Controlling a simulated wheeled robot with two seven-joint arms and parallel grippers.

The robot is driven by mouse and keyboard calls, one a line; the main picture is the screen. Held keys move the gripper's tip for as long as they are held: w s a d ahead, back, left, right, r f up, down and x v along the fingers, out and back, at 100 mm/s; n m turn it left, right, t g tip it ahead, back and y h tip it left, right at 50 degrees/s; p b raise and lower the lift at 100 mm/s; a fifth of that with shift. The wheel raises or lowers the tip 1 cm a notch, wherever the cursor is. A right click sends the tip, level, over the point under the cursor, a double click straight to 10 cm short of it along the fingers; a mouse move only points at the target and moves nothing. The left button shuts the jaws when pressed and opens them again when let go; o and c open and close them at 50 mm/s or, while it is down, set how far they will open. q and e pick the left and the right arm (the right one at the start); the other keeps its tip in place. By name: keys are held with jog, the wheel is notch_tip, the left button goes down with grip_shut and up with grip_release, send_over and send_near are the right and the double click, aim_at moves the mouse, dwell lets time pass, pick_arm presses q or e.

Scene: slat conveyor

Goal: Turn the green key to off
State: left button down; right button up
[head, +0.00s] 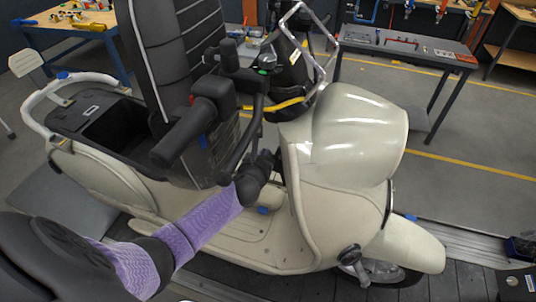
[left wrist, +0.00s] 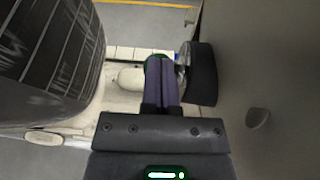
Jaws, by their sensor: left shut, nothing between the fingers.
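A cream scooter (head: 350,125) stands side-on in the head view. My left gripper (head: 275,158) reaches in behind its front shield, below the handlebar. In the left wrist view my left gripper's purple fingers (left wrist: 161,75) are shut together with nothing between them. A green edge (left wrist: 150,66), perhaps the green key, shows just past the fingers and is mostly hidden by them. I cannot tell if they touch or which way the key is turned. A black round part (left wrist: 202,73) with a silver piece sits right of the fingers. My right gripper is not in view.
The black handlebar grip (head: 185,130) and levers are close to my left arm. A dark seat back (head: 180,45) stands on the left; a dark striped surface (left wrist: 55,45) also fills the left of the wrist view. Grey workbench (head: 405,45) stands behind. Floor beyond the scooter is open.

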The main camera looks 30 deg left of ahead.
pick_arm(q)
jog(key=shift+w+f+b, duration=0.15)
jog(key=shift+f+b, duration=0.2)
dwell(0.9)
jog(key=shift+f+b, duration=0.4)
jog(key=shift+f, duration=0.15)
dwell(0.9)
jog(key=r+p+v, duration=0.1)
jog(key=p+v, duration=0.5)
jog(key=v, duration=0.2)
jog(key=shift+r+p, duration=0.2)
jog(key=shift+p, duration=0.1)
jog(key=shift+f, duration=0.1)
dwell(0.3)
